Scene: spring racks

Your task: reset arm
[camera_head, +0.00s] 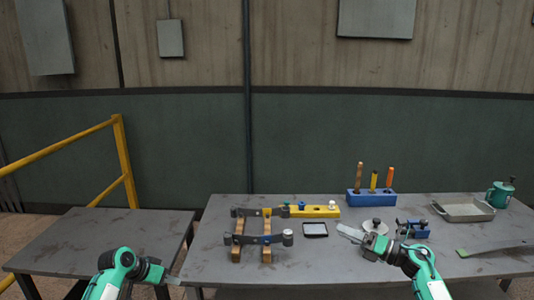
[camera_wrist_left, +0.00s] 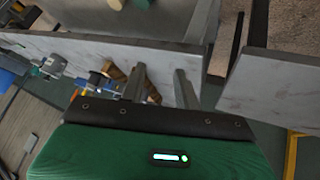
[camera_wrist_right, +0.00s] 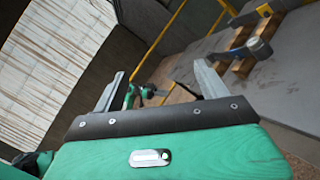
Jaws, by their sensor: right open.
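My left gripper (camera_head: 172,280) is low at the left, by the gap between the two tables. In the left wrist view its two fingers (camera_wrist_left: 160,88) stand apart with nothing seen between them. My right gripper (camera_head: 352,233) is over the right part of the main table, its fingers pointing left. In the right wrist view its fingers (camera_wrist_right: 158,85) are wide apart and empty. Both arms come in from the bottom edge of the head view, and neither gripper is seen holding anything.
Two hammers (camera_head: 288,238) lie across wooden bars (camera_head: 237,250) on the main table (camera_head: 330,270). Behind stand a yellow block (camera_head: 318,211), a blue holder (camera_head: 370,198), a metal tray (camera_head: 463,210) and a green can (camera_head: 500,194). A yellow rail (camera_head: 126,165) stands left. The side table (camera_head: 90,240) is bare.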

